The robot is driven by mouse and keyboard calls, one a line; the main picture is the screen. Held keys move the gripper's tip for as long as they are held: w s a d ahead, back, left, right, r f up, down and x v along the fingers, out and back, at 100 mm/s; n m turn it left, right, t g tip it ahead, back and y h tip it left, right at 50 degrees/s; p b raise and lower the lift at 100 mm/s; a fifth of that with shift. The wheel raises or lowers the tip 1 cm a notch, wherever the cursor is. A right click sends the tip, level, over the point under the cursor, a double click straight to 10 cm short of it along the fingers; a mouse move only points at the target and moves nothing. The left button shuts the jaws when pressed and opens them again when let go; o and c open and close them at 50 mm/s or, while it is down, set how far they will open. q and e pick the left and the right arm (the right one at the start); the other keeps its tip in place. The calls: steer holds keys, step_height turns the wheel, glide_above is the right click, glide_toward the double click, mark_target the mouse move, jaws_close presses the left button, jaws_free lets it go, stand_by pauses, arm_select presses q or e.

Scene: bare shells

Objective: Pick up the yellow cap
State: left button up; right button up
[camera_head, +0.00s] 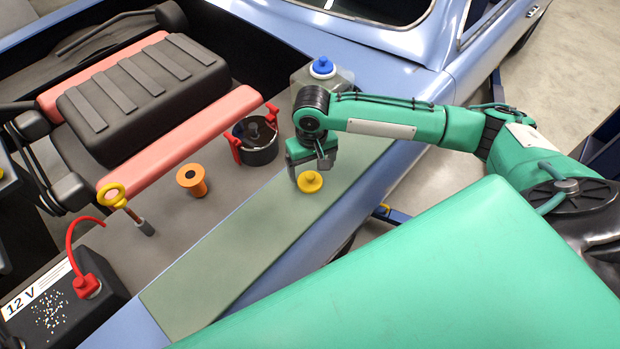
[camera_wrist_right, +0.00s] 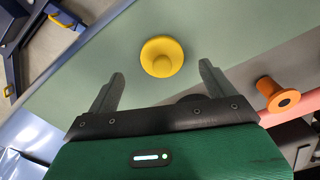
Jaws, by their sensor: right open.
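The yellow cap (camera_head: 310,182) lies on the grey-green mat (camera_head: 215,262) along the car's edge. It is a round disc with a raised knob in its middle. My right gripper (camera_head: 307,172) is just behind and above the cap in the head view. In the right wrist view the cap (camera_wrist_right: 162,57) is ahead of the two spread fingers of my right gripper (camera_wrist_right: 160,85), roughly centred between them. The fingers are open and empty, and apart from the cap. My left gripper is not in view.
An orange flanged piece (camera_head: 191,179) and a black round container with red clamps (camera_head: 258,140) stand left of the mat. A tank with a blue cap (camera_head: 322,67) stands behind my right gripper.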

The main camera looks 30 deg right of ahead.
mark_target(310, 175)
steer(key=f+p, duration=0.1)
steer(key=f, duration=0.1)
steer(key=f+p, duration=0.1)
steer(key=f, duration=0.1)
steer(key=shift+w+a+f, duration=0.1)
steer(key=shift+w+f, duration=0.1)
steer(key=shift+f, duration=0.3)
steer(key=c, duration=1.2)
steer(key=shift+o, duration=0.2)
steer(key=shift+r, duration=0.15)
